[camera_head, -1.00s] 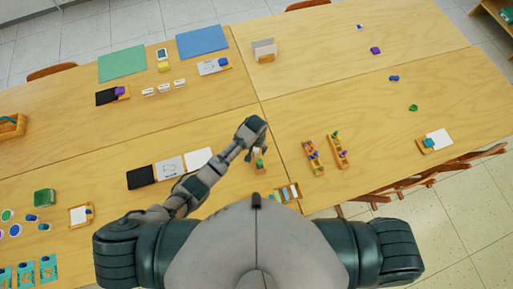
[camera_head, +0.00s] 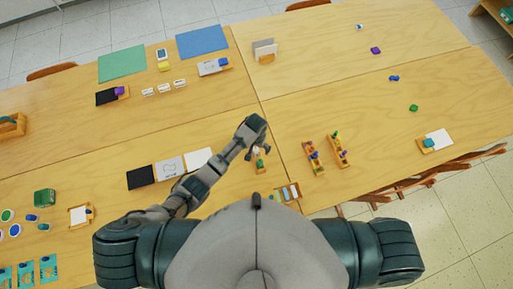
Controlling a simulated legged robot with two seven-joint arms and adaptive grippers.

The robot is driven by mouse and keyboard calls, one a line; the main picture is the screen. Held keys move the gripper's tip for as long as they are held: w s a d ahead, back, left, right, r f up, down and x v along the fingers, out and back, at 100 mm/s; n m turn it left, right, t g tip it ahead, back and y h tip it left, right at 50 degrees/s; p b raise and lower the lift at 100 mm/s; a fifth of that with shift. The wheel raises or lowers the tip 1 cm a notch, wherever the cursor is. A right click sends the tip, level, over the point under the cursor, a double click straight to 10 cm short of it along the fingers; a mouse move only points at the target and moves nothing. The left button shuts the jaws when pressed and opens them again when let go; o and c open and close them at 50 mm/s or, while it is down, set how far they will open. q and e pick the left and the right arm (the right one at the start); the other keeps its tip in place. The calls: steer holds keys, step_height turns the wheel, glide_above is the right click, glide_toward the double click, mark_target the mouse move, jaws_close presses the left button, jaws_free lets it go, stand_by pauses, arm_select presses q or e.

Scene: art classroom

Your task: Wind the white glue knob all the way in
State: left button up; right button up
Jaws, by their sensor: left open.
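My left gripper (camera_head: 257,146) reaches in from the left over the table's middle, pointing down, with its jaws open. Right below its tips stands a small holder (camera_head: 261,168) with a wooden base and a green part. A small whitish part shows close to the fingertips; I cannot tell whether it is the white glue knob or whether the fingers touch it. The gripper hides part of the holder. My right gripper is not in view.
Two wooden trays (camera_head: 314,158) with small coloured items stand to the right of the holder. A small box with pale blue pieces (camera_head: 289,192) lies just in front. A black pad (camera_head: 140,177) and white sheets (camera_head: 199,160) lie to the left. Bare table (camera_head: 215,120) is behind.

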arm_select(q)
steer(key=shift+r, duration=2.65)
